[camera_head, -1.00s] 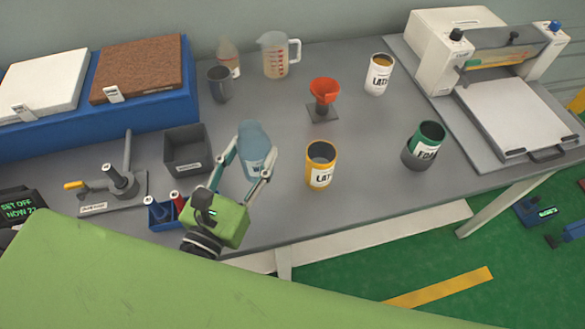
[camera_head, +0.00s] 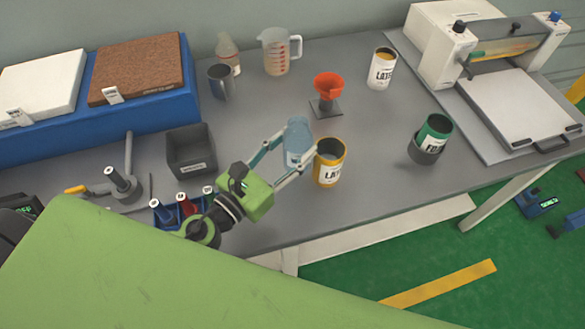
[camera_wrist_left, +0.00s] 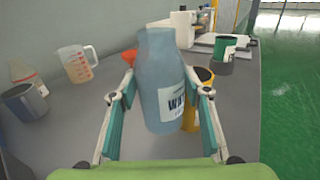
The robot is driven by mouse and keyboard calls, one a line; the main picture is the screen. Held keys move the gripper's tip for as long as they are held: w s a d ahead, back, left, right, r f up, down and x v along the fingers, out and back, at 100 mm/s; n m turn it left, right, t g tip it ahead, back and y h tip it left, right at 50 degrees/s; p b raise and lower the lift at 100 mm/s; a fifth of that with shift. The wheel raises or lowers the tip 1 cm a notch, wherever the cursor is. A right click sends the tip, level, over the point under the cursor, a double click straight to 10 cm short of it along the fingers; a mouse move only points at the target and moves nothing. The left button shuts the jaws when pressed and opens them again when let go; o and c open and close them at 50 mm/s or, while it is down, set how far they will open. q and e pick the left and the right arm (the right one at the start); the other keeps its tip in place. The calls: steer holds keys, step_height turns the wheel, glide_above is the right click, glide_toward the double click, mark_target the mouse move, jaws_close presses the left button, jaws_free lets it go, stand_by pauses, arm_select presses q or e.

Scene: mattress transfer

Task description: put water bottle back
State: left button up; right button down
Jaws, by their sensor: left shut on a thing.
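The water bottle (camera_head: 298,134) is translucent blue with a white label. It is between the fingers of my left gripper (camera_head: 296,154), which is shut on it. In the left wrist view the bottle (camera_wrist_left: 162,72) stands roughly upright, slightly tilted, between the two teal finger pads of the gripper (camera_wrist_left: 162,100). In the head view it is just left of the yellow-rimmed latex can (camera_head: 330,166). Whether its base touches the table is unclear. My right gripper is not in view.
The grey table (camera_head: 372,205) also bears an orange funnel on a stand (camera_head: 327,88), a white latex can (camera_head: 381,70), a green can (camera_head: 432,138), a measuring jug (camera_head: 277,52), a grey mug (camera_head: 222,83) and a dark bin (camera_head: 190,152). The yellow-rimmed can is close to my gripper.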

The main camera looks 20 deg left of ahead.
mark_target(288, 166)
arm_select(q)
steer(key=shift+f, duration=0.45)
steer(key=shift+f+b, duration=0.25)
steer(key=shift+b, duration=0.05)
step_height(288, 166, down, 4)
steer(key=b, duration=0.3)
steer(key=shift+r, duration=0.15)
steer(key=shift+f, duration=0.2)
